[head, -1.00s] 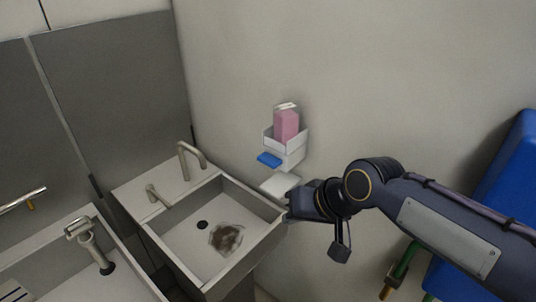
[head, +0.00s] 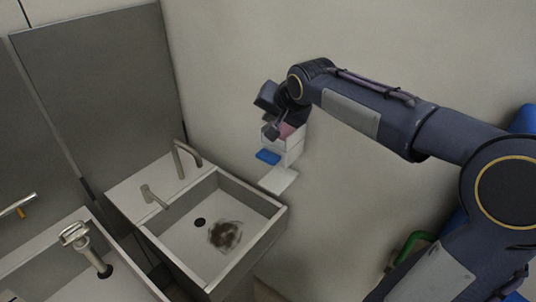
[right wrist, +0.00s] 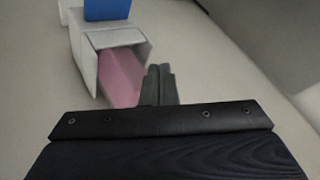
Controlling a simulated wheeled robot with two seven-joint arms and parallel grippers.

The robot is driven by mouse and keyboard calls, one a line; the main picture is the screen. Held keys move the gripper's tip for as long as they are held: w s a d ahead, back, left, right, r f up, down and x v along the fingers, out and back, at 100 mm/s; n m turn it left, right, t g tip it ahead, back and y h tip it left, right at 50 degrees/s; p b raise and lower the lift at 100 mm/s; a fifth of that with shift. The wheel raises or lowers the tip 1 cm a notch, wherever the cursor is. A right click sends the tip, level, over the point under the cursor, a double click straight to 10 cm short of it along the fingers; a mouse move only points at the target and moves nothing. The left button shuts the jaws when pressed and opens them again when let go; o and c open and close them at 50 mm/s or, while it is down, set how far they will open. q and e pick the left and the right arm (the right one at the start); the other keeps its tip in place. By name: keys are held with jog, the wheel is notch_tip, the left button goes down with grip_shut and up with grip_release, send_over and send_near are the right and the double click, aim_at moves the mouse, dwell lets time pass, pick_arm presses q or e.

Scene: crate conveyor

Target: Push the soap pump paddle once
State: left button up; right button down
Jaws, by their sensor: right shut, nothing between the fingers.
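The soap dispenser (head: 296,150) is a white wall holder with a pink soap container (head: 287,130), mostly hidden behind my right gripper in the head view. The blue paddle (head: 267,157) juts from the dispenser's lower front, with nothing touching it. In the right wrist view the white holder (right wrist: 85,60), the pink container (right wrist: 120,78) and the blue paddle (right wrist: 107,9) show beyond my fingers. My right gripper (right wrist: 158,85) is shut and empty. Its fingertips are beside the pink container; I cannot tell if they touch it. My left gripper is not in view.
A white drip tray (head: 278,180) sits below the dispenser. A metal sink (head: 215,230) with a dark stain and a tap (head: 183,155) stands to the lower left. Another basin (head: 70,270) is at the far left. A green hose (head: 405,248) is at the lower right.

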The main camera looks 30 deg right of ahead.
aim_at(267, 154)
notch_tip(267, 154, down, 9)
jog(key=b, duration=0.7)
dwell(1.9)
jog(key=shift+f+b, duration=0.35)
jog(key=shift+f+b, duration=0.8)
jog(key=shift+f, duration=0.1)
dwell(0.7)
jog(key=shift+r, duration=0.15)
dwell(0.3)
jog(key=shift+r+p, duration=1)
jog(key=shift+r, duration=0.15)
